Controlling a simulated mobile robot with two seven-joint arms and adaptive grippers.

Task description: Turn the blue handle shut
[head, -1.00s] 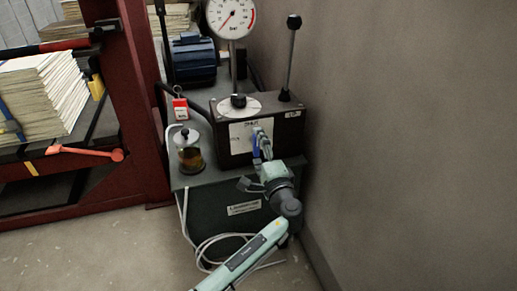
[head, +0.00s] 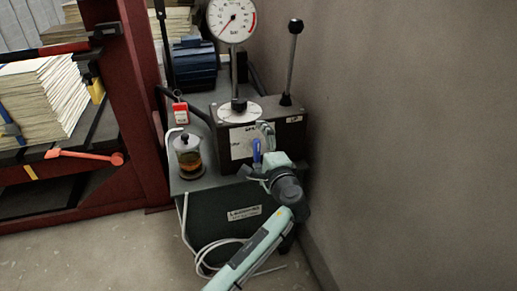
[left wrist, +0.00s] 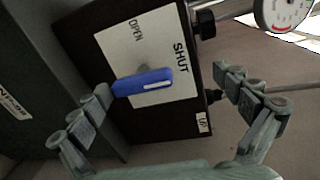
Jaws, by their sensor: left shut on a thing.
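The blue handle (left wrist: 142,82) is on a white plate (left wrist: 165,45) marked OPEN and SHUT, on the front of a dark box (head: 290,135). In the left wrist view it lies across the plate below both words. In the head view the handle (head: 256,151) shows as a small blue piece. My left gripper (left wrist: 165,85) is at the handle, one finger on each side of it, and is shut on it. The fingers look well apart, and where they touch the handle is unclear. It also shows in the head view (head: 258,152). My right gripper is not in view.
A dial gauge (head: 231,20) and an upright black-knobbed lever (head: 292,60) rise from the box. A wall (head: 420,140) is close on the right. A red rack (head: 140,110) stands left.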

